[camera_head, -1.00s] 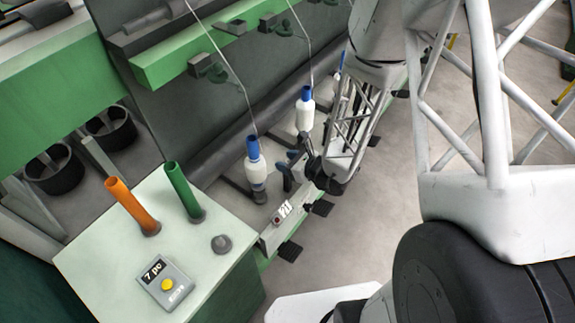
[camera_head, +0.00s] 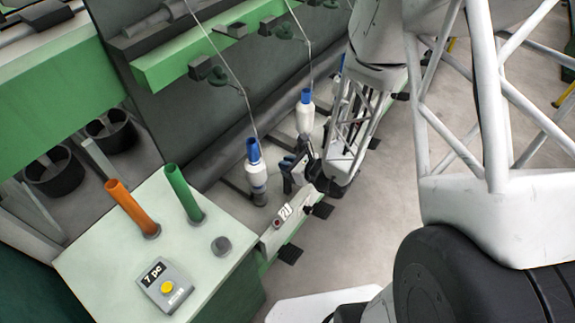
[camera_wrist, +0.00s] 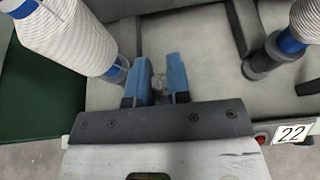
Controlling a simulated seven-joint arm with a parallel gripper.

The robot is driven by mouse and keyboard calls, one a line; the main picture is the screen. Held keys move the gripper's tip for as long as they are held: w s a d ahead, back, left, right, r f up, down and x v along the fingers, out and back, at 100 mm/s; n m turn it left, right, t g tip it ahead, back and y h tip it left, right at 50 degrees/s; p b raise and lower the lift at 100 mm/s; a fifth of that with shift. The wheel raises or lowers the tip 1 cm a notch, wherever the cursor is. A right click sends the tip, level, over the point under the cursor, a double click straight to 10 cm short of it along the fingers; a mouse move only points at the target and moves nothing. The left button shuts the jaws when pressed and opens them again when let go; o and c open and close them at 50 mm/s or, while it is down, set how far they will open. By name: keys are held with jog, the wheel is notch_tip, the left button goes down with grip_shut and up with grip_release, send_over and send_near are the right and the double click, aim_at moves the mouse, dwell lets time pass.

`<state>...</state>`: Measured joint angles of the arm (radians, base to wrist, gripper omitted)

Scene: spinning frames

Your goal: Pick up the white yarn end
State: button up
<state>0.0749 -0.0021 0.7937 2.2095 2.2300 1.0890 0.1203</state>
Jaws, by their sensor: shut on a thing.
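My gripper (camera_head: 287,167) is low beside the nearer white bobbin (camera_head: 257,175), to its right in the head view. In the wrist view, its two blue fingers (camera_wrist: 158,62) stand close together, with a small pale, blurred bit (camera_wrist: 159,86) between them. I take this bit to be the white yarn end, though its outline is unclear. The nearer bobbin (camera_wrist: 65,38) fills the wrist view's upper left, left of the fingers and apart from them. A thin white strand (camera_head: 233,75) runs from a guide above down to its blue tube top.
A second white bobbin (camera_head: 305,115) stands behind, and a bobbin also shows at the wrist view's right (camera_wrist: 300,22). A table with an orange tube (camera_head: 132,205), a green tube (camera_head: 183,192) and a button box (camera_head: 165,283) is at left.

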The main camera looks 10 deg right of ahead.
jog(key=shift+r, duration=0.15)
jog(key=shift+r, duration=4.85)
jog(key=shift+r, duration=0.15)
jog(key=shift+r, duration=2.35)
